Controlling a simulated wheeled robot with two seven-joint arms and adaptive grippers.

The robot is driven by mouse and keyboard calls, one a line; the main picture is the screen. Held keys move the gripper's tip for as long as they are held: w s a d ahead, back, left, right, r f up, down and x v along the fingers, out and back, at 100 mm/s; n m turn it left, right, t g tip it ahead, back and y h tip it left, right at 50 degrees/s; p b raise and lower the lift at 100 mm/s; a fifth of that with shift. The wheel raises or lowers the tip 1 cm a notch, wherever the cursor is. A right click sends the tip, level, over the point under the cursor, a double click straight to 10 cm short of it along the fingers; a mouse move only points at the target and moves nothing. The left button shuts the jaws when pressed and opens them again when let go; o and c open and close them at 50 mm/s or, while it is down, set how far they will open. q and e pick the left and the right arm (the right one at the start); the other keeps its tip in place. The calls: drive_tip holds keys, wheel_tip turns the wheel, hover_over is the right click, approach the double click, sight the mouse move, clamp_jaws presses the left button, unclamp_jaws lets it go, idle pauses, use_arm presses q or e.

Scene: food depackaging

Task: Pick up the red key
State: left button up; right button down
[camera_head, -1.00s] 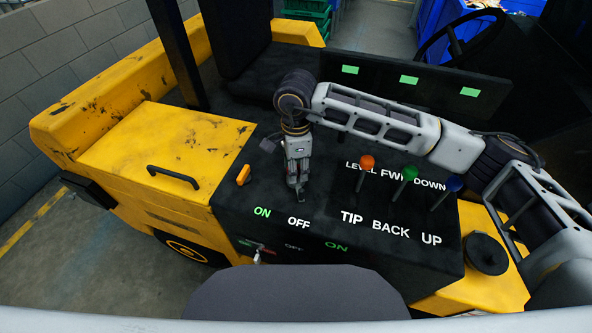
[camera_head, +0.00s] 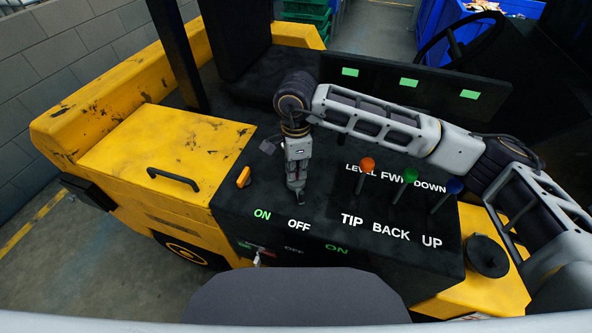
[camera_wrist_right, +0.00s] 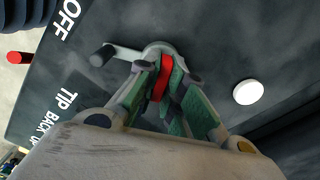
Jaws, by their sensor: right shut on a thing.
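The red key (camera_wrist_right: 166,78) shows in the right wrist view as a red piece between my right gripper's green-grey fingers. It sits at a round grey mount (camera_wrist_right: 158,48) on the black panel, and the fingers partly cover it. My right gripper (camera_wrist_right: 166,92) is shut on it. In the head view my right gripper (camera_head: 297,188) points down at the panel just above the ON and OFF labels, and it hides the key there. My left gripper is not in view.
Orange (camera_head: 367,164), green (camera_head: 410,175) and blue (camera_head: 454,186) lever knobs stand right of my gripper. A yellow switch (camera_head: 243,177) is to its left. A white round button (camera_wrist_right: 248,92) shows in the wrist view. A black steering wheel (camera_head: 452,42) is at the back right.

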drive_tip(key=shift+r, duration=0.6)
wheel_tip(320, 180, up, 8)
drive_tip(key=shift+r+b, duration=0.2)
drive_tip(key=shift+b, duration=0.55)
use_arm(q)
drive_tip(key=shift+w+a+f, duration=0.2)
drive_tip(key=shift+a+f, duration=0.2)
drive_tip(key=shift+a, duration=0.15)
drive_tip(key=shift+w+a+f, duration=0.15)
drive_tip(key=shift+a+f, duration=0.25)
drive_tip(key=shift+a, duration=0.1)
use_arm(e)
drive_tip(key=shift+r, duration=0.1)
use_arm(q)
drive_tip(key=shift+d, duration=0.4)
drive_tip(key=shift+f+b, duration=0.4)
